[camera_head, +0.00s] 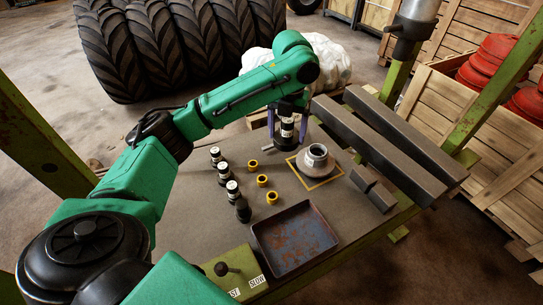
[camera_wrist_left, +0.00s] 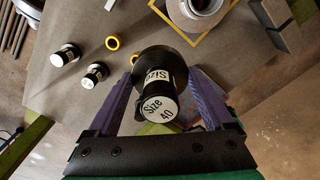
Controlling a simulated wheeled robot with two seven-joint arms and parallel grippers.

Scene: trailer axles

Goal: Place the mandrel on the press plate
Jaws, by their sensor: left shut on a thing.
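My left gripper (camera_head: 288,127) has its purple fingers shut on a black mandrel (camera_head: 287,134) with white bands. In the left wrist view the mandrel (camera_wrist_left: 157,98) sits between the fingers, and its labels read "Size" and "Size 40". The gripper holds it near the far side of the grey work surface (camera_head: 210,225), left of and behind a yellow square outline (camera_head: 322,184). A grey flanged hub (camera_head: 317,155) with an open bore stands inside that outline. I cannot tell for certain which surface is the press plate. My right gripper is not in view.
Several black mandrels (camera_head: 223,173) with white labels stand in a row on the left. Yellow rings (camera_head: 262,181) lie beside them. Two long bars (camera_head: 400,140) and small blocks (camera_head: 373,187) lie right.

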